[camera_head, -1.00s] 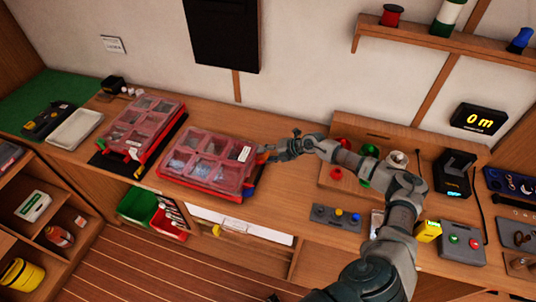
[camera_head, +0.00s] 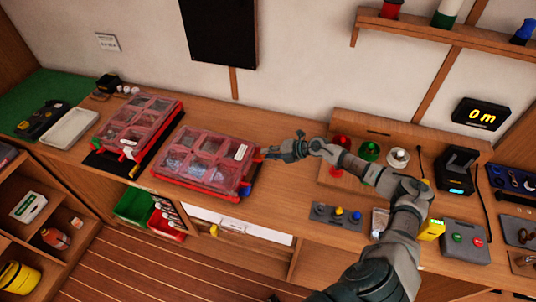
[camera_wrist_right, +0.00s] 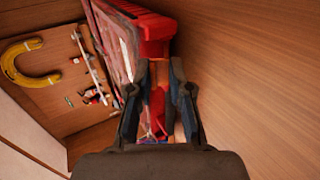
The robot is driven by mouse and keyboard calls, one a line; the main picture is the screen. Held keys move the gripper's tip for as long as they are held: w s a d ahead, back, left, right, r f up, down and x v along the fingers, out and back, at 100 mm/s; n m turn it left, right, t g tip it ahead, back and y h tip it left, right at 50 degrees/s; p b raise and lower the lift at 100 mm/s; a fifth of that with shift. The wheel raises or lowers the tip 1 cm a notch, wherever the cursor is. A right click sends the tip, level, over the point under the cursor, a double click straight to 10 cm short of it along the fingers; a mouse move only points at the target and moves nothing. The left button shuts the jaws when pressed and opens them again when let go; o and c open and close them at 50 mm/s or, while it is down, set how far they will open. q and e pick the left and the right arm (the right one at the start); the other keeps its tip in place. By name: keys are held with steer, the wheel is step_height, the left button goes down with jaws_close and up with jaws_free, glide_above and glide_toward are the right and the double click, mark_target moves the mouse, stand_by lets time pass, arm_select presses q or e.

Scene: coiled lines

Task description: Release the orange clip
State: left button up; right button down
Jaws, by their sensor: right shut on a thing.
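The nearer red case (camera_head: 245,187) with a clear compartment lid lies on the bench, left of my right gripper (camera_head: 272,154). The right gripper is at the case's right side. In the right wrist view, the fingers (camera_wrist_right: 163,95) are close around a red-orange piece (camera_wrist_right: 157,106), which looks like the orange clip at the case's edge. The fingers hide much of it. The red case (camera_wrist_right: 152,28) also shows beyond the fingers. My left gripper is not in view.
A second red case (camera_head: 130,128) lies further left. A grey button block (camera_head: 336,217) and a wooden board with coloured spools (camera_head: 369,151) are to the right. A yellow curved handle (camera_wrist_right: 28,62) shows in the wrist view. Bare bench lies behind the gripper.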

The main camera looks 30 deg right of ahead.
steer(key=shift+d, duration=0.3)
steer(key=c, duration=1.1)
jaws_free()
steer(key=shift+d+f, duration=0.1)
steer(key=shift+d, duration=0.05)
steer(key=shift+o, duration=0.2)
steer(key=shift+s, duration=0.15)
steer(key=shift+s+d+r, duration=0.2)
steer(key=shift+r, duration=0.05)
steer(key=v, duration=1.1)
steer(key=shift+d+f, duration=0.1)
steer(key=shift+d, duration=0.05)
